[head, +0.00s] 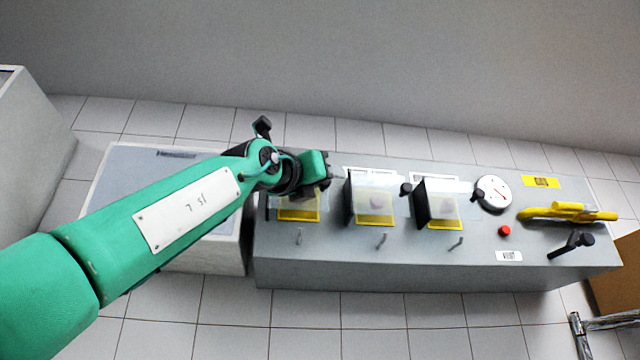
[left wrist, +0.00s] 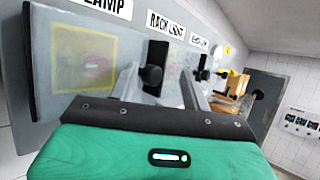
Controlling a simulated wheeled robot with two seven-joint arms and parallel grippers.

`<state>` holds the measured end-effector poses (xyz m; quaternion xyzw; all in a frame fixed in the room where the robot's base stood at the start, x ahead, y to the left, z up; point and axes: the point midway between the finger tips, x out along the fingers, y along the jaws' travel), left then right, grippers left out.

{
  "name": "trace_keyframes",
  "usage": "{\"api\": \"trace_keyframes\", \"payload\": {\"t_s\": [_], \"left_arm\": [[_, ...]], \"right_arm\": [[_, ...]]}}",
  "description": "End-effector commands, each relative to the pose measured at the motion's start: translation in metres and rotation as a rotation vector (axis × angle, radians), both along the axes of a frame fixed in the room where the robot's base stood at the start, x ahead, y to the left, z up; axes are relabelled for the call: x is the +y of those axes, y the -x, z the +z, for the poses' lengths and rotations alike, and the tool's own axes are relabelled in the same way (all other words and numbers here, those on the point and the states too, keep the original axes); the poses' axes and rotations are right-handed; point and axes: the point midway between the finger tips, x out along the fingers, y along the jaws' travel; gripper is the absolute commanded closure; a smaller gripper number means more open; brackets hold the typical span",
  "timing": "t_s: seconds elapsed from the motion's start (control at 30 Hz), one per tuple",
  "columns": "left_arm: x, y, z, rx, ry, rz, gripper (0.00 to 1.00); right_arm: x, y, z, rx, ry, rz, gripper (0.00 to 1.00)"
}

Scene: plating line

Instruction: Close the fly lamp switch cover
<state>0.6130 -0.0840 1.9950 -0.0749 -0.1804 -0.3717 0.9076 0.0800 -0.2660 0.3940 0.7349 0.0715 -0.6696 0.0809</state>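A grey control panel (head: 330,255) carries three switch places in a row, each with a yellow-framed square. The leftmost square (head: 298,208) is partly covered by my left gripper (head: 325,170). In the left wrist view a label ending in "LAMP" (left wrist: 108,6) sits above a pale yellow square (left wrist: 84,62) with a blurred pinkish switch. A clear cover seems to lie there, but its angle is hard to tell. My left gripper (left wrist: 158,92) also shows in that view, fingers apart, with a black knob (left wrist: 151,75) seen between them. Contact is unclear. My right gripper is out of view.
The middle cover (head: 362,200) and right cover (head: 435,205) have dark sides. Right of them are a round gauge (head: 493,194), a red button (head: 504,230), a yellow handle (head: 565,213) and a black lever (head: 572,245). Tiled floor (head: 370,325) lies in front.

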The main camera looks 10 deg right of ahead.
Motion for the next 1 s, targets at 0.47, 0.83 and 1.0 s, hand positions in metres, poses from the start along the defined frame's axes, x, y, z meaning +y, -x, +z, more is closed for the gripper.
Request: {"api": "trace_keyframes", "payload": {"t_s": [0.47,0.83,1.0], "left_arm": [[0.042,0.042,-0.028,-0.008,0.003,0.0,0.56],[0.078,0.078,-0.045,-0.011,0.008,0.0,0.56],[0.088,0.089,-0.048,-0.011,0.009,-0.001,0.56]], "right_arm": [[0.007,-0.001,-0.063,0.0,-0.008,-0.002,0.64],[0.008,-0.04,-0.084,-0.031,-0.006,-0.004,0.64],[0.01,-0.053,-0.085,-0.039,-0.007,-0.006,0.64]]}}
